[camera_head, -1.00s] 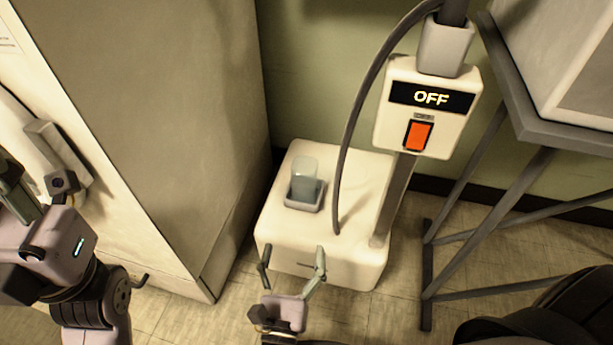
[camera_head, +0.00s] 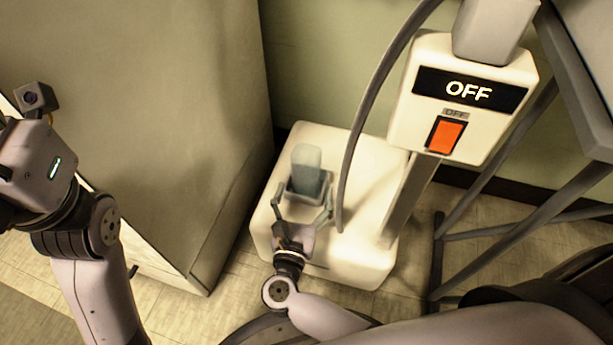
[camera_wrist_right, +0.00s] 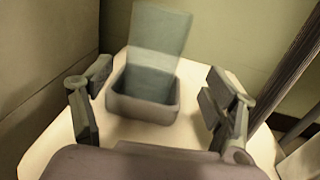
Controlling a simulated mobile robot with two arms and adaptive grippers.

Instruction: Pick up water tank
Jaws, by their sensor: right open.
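The water tank (camera_head: 306,158) is a translucent grey-blue block standing upright in a small grey square holder (camera_head: 309,188) on a white machine base. In the right wrist view the tank (camera_wrist_right: 158,35) rises out of the holder (camera_wrist_right: 143,98). My right gripper (camera_head: 303,205) is open at the near side of the holder. In the right wrist view its fingers (camera_wrist_right: 148,108) spread to either side of the holder, apart from it and with nothing between them but the holder beyond. My left gripper shows only in part at the left edge, its fingers out of frame.
The white base (camera_head: 352,265) carries a post with a control box (camera_head: 462,98) reading OFF and an orange switch (camera_head: 445,136). A dark hose (camera_head: 362,120) curves down close to the right of the tank. A large cabinet (camera_head: 150,120) stands left, a metal frame (camera_head: 500,235) right.

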